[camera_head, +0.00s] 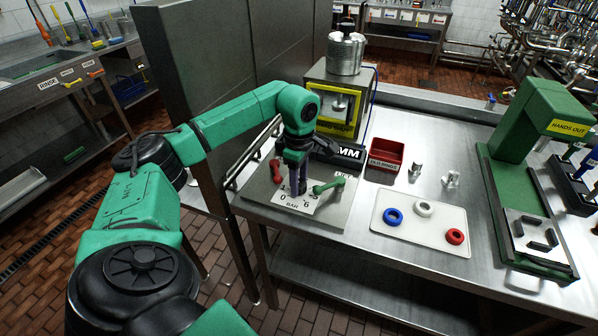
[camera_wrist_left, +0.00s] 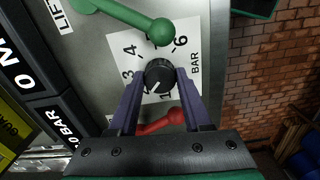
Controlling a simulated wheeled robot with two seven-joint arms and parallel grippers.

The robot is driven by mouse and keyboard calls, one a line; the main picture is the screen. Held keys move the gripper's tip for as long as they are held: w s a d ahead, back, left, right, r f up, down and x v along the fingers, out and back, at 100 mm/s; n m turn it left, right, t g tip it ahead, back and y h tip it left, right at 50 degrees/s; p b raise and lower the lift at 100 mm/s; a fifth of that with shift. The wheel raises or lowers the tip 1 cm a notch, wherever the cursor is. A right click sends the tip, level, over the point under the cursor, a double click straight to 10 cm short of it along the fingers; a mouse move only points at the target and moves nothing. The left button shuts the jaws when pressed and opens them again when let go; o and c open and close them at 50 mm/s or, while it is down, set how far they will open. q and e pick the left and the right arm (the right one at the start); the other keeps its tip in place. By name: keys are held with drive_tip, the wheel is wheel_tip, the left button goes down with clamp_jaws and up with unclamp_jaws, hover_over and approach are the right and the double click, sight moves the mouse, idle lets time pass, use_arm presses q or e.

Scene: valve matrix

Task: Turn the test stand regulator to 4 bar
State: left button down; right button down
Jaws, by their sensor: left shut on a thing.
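The regulator is a round black knob (camera_wrist_left: 159,75) with a white pointer line, set on a white dial plate (camera_wrist_left: 190,68) marked in BAR. In the left wrist view the pointer is aimed to the lower left, past the 3 toward the low numbers; the exact value is partly hidden by a finger. My left gripper (camera_wrist_left: 160,88) is shut on the knob, one purple finger on each side. In the head view my left gripper (camera_head: 294,188) points down over the dial plate (camera_head: 301,207) and hides the knob. My right gripper is out of view.
A green lever (camera_wrist_left: 128,18) and a red lever (camera_wrist_left: 162,123) flank the knob closely. On the bench stand a black display box (camera_head: 346,155), a red bin (camera_head: 386,154), a white tray (camera_head: 401,233) with rings, and a green press (camera_head: 528,115).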

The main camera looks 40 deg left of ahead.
use_arm(q)
drive_tip(key=m, duration=0.4)
drive_tip(key=shift+w+r+m, duration=0.15)
drive_tip(key=shift+r+m, duration=0.05)
drive_tip(key=shift+m, duration=0.1)
drive_tip(key=m, duration=0.4)
drive_tip(key=shift+m, duration=0.3)
drive_tip(key=m, duration=0.4)
drive_tip(key=shift+m, duration=2.4)
drive_tip(key=c, duration=0.8)
unclamp_jaws()
drive_tip(key=shift+o, duration=0.9)
